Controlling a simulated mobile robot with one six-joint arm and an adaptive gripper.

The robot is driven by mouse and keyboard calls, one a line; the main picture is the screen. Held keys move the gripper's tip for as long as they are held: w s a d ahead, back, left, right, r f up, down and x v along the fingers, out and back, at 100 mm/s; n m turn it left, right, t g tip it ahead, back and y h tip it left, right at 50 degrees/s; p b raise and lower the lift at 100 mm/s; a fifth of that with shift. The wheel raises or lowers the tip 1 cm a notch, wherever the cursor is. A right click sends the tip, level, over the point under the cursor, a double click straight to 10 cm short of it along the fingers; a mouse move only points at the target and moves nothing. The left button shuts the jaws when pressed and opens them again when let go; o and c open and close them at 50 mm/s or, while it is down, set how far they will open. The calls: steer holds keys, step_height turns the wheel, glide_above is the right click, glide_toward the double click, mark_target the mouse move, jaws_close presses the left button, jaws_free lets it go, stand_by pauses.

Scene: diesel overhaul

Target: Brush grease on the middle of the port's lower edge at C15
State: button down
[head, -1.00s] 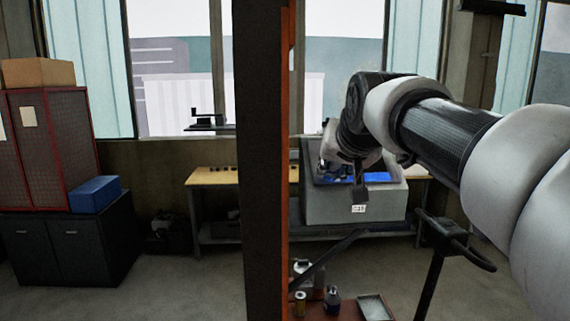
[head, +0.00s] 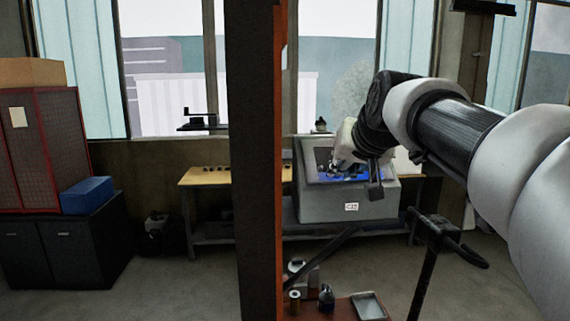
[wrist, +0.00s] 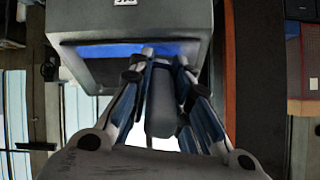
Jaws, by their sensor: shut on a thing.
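A grey box-shaped cabinet (head: 325,207) stands on the bench, with a white label reading C15 (head: 351,207) on its front. Its port (head: 335,178) shows as a blue-lit opening above the label. In the wrist view the picture is inverted, and the blue port (wrist: 95,50) lies just beyond my fingers. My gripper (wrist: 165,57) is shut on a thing. A grey block-like piece (wrist: 160,110) shows between the fingers, perhaps the brush handle; bristles and grease are not visible. In the head view my gripper (head: 347,172) is at the port; whether anything touches the edge cannot be told.
A dark post with an orange edge (head: 260,150) stands left of the cabinet. A wooden-topped bench (head: 205,177) extends left. A red cart (head: 335,308) with a tray (head: 369,306), bottle (head: 326,298) and can (head: 294,301) is in front. A dark stand (head: 432,240) rises nearby.

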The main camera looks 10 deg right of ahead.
steer(key=d, duration=0.3)
steer(key=shift+d+f, duration=0.1)
steer(key=shift+d, duration=0.15)
steer(key=shift+a, duration=0.1)
steer(key=a, duration=0.7)
stand_by(0.5)
steer(key=s+r+p, duration=0.2)
steer(key=s+r, duration=0.1)
steer(key=r, duration=0.2)
steer(key=shift+s+p, duration=0.3)
steer(key=shift+p, duration=0.05)
stand_by(0.4)
steer(key=shift+s+r+p, duration=0.6)
steer(key=shift+s+r, duration=0.25)
steer(key=shift+r, duration=0.3)
